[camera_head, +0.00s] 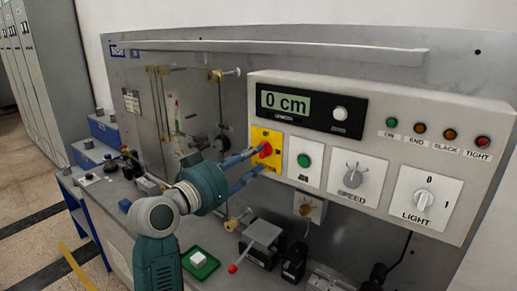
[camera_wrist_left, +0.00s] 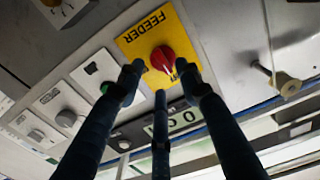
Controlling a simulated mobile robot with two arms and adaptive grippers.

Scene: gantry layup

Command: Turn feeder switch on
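The feeder switch is a red rotary knob (camera_head: 265,149) on a yellow plate (camera_head: 258,134), at the left end of the control panel. In the left wrist view the red knob (camera_wrist_left: 164,59) sits on the yellow plate marked FEEDER (camera_wrist_left: 143,34). My left gripper (camera_head: 260,160) reaches the panel from the left and below. Its fingers (camera_wrist_left: 160,76) are spread, with tips close to the knob on either side and a third finger below. I cannot tell whether any tip touches the knob. My right gripper is not in view.
The control panel (camera_head: 480,200) holds a display reading 0 cm (camera_head: 284,103), a green button (camera_head: 303,160), a SPEED knob (camera_head: 351,175), a LIGHT knob (camera_head: 423,200) and several lamps. A small metal block (camera_head: 263,233) and a green tray (camera_head: 213,266) are below.

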